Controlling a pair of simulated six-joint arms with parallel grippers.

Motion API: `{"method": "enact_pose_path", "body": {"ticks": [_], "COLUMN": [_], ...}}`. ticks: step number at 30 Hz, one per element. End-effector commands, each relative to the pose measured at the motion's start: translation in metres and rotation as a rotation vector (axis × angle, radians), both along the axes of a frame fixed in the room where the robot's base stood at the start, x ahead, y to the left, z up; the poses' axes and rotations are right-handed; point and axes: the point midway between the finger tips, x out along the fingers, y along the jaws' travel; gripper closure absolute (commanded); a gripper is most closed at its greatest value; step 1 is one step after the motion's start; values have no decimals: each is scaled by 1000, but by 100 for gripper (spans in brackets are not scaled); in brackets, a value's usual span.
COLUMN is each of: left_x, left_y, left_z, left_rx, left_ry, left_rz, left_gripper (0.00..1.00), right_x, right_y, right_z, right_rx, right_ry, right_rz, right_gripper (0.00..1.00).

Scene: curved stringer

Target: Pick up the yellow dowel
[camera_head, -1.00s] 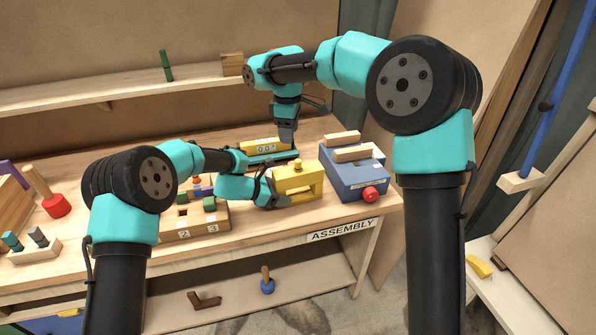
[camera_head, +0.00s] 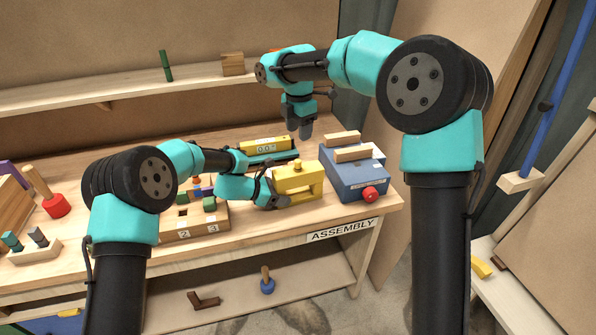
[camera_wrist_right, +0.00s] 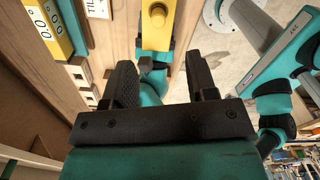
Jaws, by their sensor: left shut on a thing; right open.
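The yellow dowel (camera_head: 296,162) stands upright in the top of a yellow C-shaped block (camera_head: 297,182) above the workbench. In the right wrist view the dowel (camera_wrist_right: 158,14) shows end-on at the top centre, with the yellow block (camera_wrist_right: 156,38) around it. My left gripper (camera_head: 276,198) is shut on the left side of the yellow block. My right gripper (camera_head: 299,133) is open and empty, above and behind the dowel. Its two fingers (camera_wrist_right: 160,82) are apart in the right wrist view, with the dowel beyond them and roughly between them sideways.
A blue box (camera_head: 358,182) with a red knob and wooden bars stands right of the block. A yellow gauge (camera_head: 265,145) reading 0.0° lies behind it. A numbered wooden tray (camera_head: 200,227) with coloured pegs is left. A shelf (camera_head: 120,88) runs behind.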

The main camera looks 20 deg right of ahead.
Motion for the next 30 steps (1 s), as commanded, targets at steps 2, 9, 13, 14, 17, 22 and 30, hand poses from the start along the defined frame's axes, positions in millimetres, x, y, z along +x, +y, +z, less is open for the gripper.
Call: {"method": "enact_pose_path", "body": {"ticks": [2,9,13,14,17,22,30], "left_x": [0,0,0,0,0,0,0], "left_y": [0,0,0,0,0,0,0], "left_z": [0,0,0,0,0,0,1], "left_rx": [0,0,0,0,0,0,-1], "left_ry": [0,0,0,0,0,0,0], "left_rz": [0,0,0,1,0,0,0], "left_gripper": [62,62,62,62,62,62,62], "right_x": [0,0,0,0,0,0,0], "right_y": [0,0,0,0,0,0,0], "right_z": [0,-17,-37,-42,-56,-68,-69], "right_rx": [0,-1,-1,-1,-2,0,0], "right_ry": [0,3,3,3,2,1,0], "right_rz": [0,-1,-1,-1,-1,-2,-2], "right_gripper": [48,48,48,48,48,48,48]}}
